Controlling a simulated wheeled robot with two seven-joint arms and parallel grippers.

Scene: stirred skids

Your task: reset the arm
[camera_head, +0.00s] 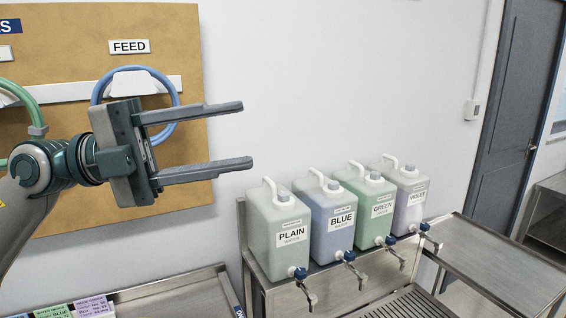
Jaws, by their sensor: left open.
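My left gripper (240,134) is raised in front of the tan board on the wall. Its two grey fingers point right and stand well apart, with nothing between them. My left arm (30,190) comes in from the left edge. My right gripper is not in view.
Jugs labelled PLAIN (285,257), BLUE (333,242), GREEN (372,227) and VIOLET (405,218) stand on a metal stand (262,270), taps forward. A blue hose loop (178,92) hangs on the board (215,165) behind the gripper. A metal bench (505,255) is at right. The wall space right of the gripper is clear.

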